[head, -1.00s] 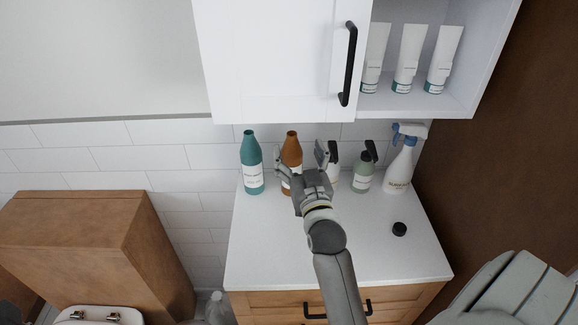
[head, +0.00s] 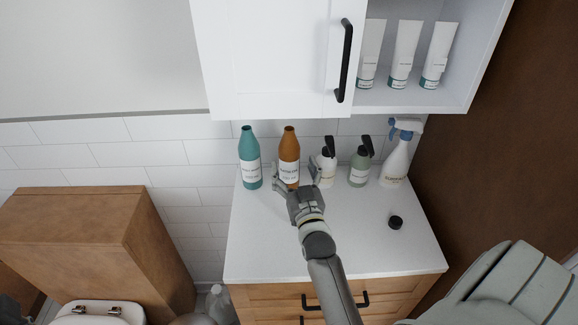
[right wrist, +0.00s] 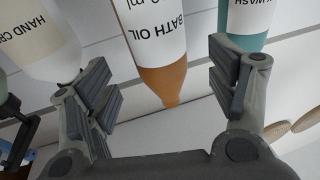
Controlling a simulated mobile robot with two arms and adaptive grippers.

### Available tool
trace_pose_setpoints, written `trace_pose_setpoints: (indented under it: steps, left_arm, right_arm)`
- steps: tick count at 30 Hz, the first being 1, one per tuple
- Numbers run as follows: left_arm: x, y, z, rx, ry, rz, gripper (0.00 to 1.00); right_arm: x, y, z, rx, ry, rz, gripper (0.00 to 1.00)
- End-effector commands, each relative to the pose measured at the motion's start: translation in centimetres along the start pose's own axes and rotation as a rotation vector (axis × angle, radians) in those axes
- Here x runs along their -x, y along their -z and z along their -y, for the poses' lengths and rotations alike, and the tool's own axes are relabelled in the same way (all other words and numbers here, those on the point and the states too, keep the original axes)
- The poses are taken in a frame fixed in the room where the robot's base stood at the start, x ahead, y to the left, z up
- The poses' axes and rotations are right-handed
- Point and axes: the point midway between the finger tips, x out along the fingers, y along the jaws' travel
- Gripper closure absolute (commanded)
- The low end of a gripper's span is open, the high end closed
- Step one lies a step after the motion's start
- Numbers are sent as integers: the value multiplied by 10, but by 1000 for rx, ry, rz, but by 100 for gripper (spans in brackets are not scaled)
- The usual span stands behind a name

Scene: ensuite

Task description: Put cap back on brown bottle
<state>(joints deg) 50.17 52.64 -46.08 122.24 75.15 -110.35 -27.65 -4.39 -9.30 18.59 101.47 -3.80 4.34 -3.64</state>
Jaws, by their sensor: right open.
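The brown bottle (head: 289,147) stands upright and uncapped on the white counter, at the back near the tiled wall. In the right wrist view the brown bottle (right wrist: 163,75) appears upside down, marked BATH OIL, between the two fingers and beyond them. A small black cap (head: 396,222) lies on the counter to the right, well apart from the gripper. My right gripper (head: 296,176) is open and empty at the lower front of the brown bottle, with a finger to each side. I cannot tell if it touches the bottle. My left gripper is not in view.
A teal bottle (head: 250,160) stands left of the brown one. A white pump bottle (head: 326,169), a green pump bottle (head: 360,167) and a spray bottle (head: 398,160) stand to the right. A white wall cabinet (head: 268,60) hangs above. The counter's front (head: 262,245) is clear.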

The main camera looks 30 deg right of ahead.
Motion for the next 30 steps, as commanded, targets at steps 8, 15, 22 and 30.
trace_pose_setpoints:
  steps: [8, 15, 22, 30]
  left_arm:
    - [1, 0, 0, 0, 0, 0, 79]
    - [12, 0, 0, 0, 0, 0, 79]
    - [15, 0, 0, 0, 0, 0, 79]
    - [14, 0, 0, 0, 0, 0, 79]
  right_arm:
    - [-3, 1, 0, 0, 0, -1, 21]
    - [-39, 4, -1, 0, -1, -1, 21]
    - [-58, 1, 0, 0, 0, 0, 21]
    - [-58, 1, 0, 0, -1, 0, 21]
